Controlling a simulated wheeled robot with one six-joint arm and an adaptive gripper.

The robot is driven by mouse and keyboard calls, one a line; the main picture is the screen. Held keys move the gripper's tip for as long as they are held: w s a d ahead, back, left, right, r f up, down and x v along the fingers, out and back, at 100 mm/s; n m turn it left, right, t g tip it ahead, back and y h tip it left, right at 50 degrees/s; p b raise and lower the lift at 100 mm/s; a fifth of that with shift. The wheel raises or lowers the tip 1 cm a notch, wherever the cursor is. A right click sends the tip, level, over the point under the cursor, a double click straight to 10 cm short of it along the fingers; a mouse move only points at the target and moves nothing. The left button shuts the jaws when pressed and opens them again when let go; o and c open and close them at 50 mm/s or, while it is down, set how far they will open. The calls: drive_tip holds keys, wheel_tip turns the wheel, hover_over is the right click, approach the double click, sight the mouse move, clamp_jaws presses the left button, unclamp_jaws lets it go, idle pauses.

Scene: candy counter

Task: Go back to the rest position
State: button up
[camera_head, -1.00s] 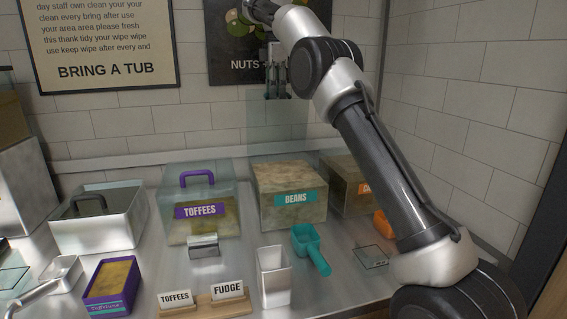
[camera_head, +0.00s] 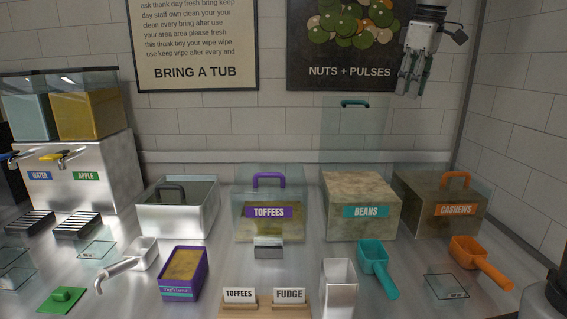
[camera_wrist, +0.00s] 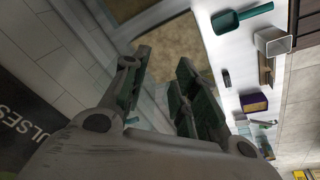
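My gripper (camera_head: 409,92) hangs at the upper right of the head view, in front of the wall beside the nuts and pulses poster. It is well above the counter and points down. In the wrist view my gripper (camera_wrist: 162,62) has its two fingers apart with nothing between them. The beans bin (camera_head: 362,214) stands below it, with a clear lid (camera_head: 355,135) with a teal handle raised behind it. The teal scoop (camera_head: 377,265) lies on the counter in front of that bin; the teal scoop also shows in the wrist view (camera_wrist: 240,17).
A toffees bin (camera_head: 269,212) and a cashews bin (camera_head: 455,210) flank the beans bin. An orange scoop (camera_head: 478,258), a white cup (camera_head: 338,285) and a purple tub (camera_head: 183,275) stand in front. Drink dispensers (camera_head: 75,170) are at left. The air around my gripper is clear.

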drive_tip(key=s+d+f+m, duration=0.2)
drive_tip(key=s+f, duration=0.4)
drive_tip(key=s, duration=0.3)
drive_tip(key=s+d+f+m+t, duration=0.1)
drive_tip(key=s+d+f+m, duration=0.1)
drive_tip(key=s+f+m, duration=0.2)
drive_tip(key=s+d+f+m, duration=0.2)
drive_tip(key=s+f, duration=0.7)
drive_tip(key=s, duration=0.5)
drive_tip(key=shift+s+f+m+t, duration=0.3)
drive_tip(key=shift+s+m+t, duration=0.1)
drive_tip(key=shift+m, duration=0.2)
